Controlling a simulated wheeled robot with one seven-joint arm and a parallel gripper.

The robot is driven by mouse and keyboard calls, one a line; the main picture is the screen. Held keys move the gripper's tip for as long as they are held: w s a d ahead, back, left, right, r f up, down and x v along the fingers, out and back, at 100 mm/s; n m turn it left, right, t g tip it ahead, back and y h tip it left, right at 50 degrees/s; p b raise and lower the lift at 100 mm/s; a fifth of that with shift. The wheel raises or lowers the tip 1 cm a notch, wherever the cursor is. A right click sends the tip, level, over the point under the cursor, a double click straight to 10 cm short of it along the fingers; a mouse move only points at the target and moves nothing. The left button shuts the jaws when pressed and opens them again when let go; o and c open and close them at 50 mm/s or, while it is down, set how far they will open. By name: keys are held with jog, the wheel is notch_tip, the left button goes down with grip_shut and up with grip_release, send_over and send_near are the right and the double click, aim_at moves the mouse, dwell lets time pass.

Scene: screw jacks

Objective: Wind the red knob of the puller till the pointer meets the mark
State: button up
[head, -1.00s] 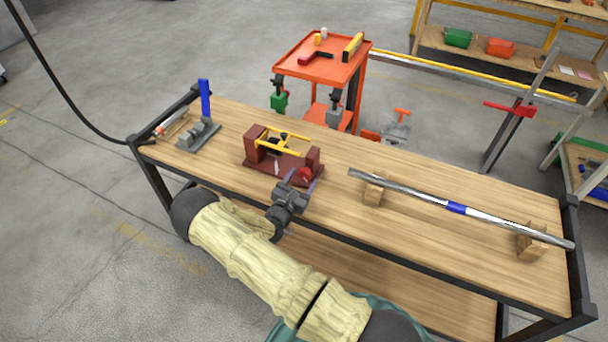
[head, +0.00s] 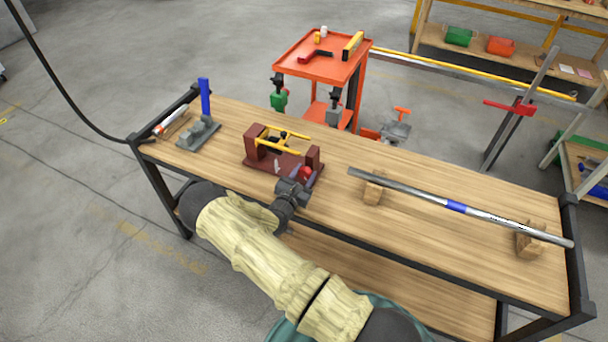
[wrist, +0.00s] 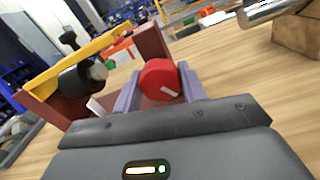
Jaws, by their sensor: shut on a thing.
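The puller (head: 262,158) is a dark red frame with yellow bars, standing on the workbench. Its red knob (wrist: 160,80) carries a white line; the knob also shows in the head view (head: 306,172). My gripper (wrist: 158,90) is shut on the red knob, one grey-purple finger on each side of it. In the head view my gripper (head: 302,176) reaches the puller's right end from the front. A small white pointer-like piece (wrist: 96,106) shows at the puller's base, also in the head view (head: 277,166). I cannot tell the pointer and the mark apart for sure.
A long steel bar with a blue band (head: 456,207) lies on wooden blocks at the right of the workbench (head: 400,240). A grey tool with a blue handle (head: 205,98) stands at the left end. An orange cart (head: 300,66) stands behind the bench.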

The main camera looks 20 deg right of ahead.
jog(key=shift+m, duration=0.3)
jog(key=m+p, duration=0.1)
jog(key=m, duration=0.2)
jog(key=shift+p, duration=0.4)
jog(key=shift+m+p, duration=0.6)
jog(key=shift+m, duration=1)
jog(key=shift+f, duration=0.1)
jog(key=o, duration=1)
jog(key=b+v, duration=0.2)
jog(key=v, duration=1.5)
jog(key=shift+s+a+b, duration=0.15)
jog(key=shift+a+b, duration=0.05)
jog(key=shift+b, duration=0.2)
